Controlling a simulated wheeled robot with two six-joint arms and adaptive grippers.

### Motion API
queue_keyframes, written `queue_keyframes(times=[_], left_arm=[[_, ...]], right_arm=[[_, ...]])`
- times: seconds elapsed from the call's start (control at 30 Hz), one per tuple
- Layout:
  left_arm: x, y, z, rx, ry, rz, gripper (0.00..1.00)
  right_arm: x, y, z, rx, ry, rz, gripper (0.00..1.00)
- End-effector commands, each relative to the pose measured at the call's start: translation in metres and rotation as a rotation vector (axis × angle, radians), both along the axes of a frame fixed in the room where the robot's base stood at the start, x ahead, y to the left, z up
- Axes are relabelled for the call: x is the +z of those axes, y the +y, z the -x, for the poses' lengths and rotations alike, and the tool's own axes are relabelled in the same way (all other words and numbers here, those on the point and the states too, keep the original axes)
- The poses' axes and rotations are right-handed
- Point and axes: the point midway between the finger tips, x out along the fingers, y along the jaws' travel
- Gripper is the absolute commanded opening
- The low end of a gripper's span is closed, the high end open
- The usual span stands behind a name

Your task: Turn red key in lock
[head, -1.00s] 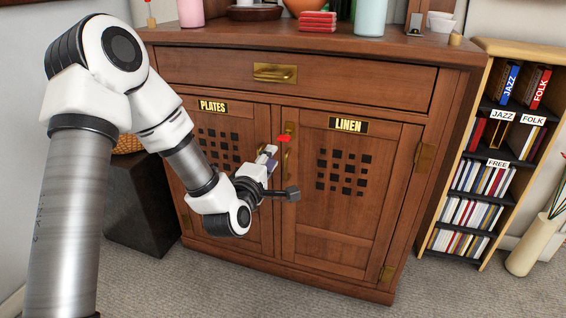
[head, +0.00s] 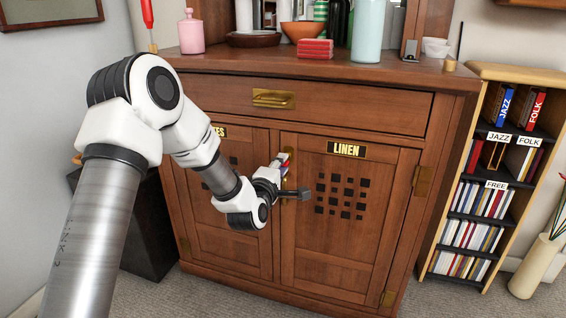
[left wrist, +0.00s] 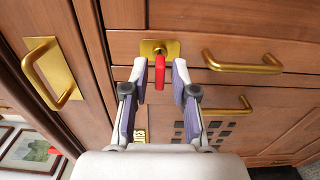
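The red key (left wrist: 160,73) sits in a brass lock plate (left wrist: 159,48) on the cabinet, in the left wrist view. My left gripper (left wrist: 160,78) is open, with one finger on each side of the key. A gap shows between the key and each finger, so neither touches it. In the head view my left gripper (head: 283,166) is at the upper inner edge of the LINEN door (head: 345,215) and hides much of the lock area. My right gripper is not in view.
The drawer handle (head: 273,98) is above the doors. A bookshelf (head: 490,180) stands at the right.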

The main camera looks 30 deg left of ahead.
Motion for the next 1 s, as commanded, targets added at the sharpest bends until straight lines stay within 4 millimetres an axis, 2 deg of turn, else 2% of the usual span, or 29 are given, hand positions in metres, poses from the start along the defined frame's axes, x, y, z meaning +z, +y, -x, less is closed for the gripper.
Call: queue_keyframes(times=[0.03, 0.07, 0.47, 0.8, 1.0], left_arm=[[0.0, 0.0, 0.0, 0.0, 0.0, 0.0, 0.04], [0.0, 0.0, 0.0, 0.0, 0.0, 0.0, 0.0], [-0.001, 0.0, 0.0, 0.0, -0.002, 0.008, 0.0], [-0.002, 0.0, 0.0, 0.0, -0.067, 0.277, 0.0], [0.0, 0.0, 0.0, 0.0, -0.07, 0.294, 0.0]], right_arm=[[0.0, 0.0, 0.0, 0.0, 0.0, 0.0, 0.4], [0.0, 0.0, 0.0, 0.0, 0.0, 0.0, 0.4], [-0.001, 0.0, 0.0, 0.0, 0.0, 0.0, 0.4], [-0.021, 0.0, 0.0, 0.0, 0.0, 0.0, 0.4], [-0.02, 0.0, 0.0, 0.0, 0.0, 0.0, 0.4]])
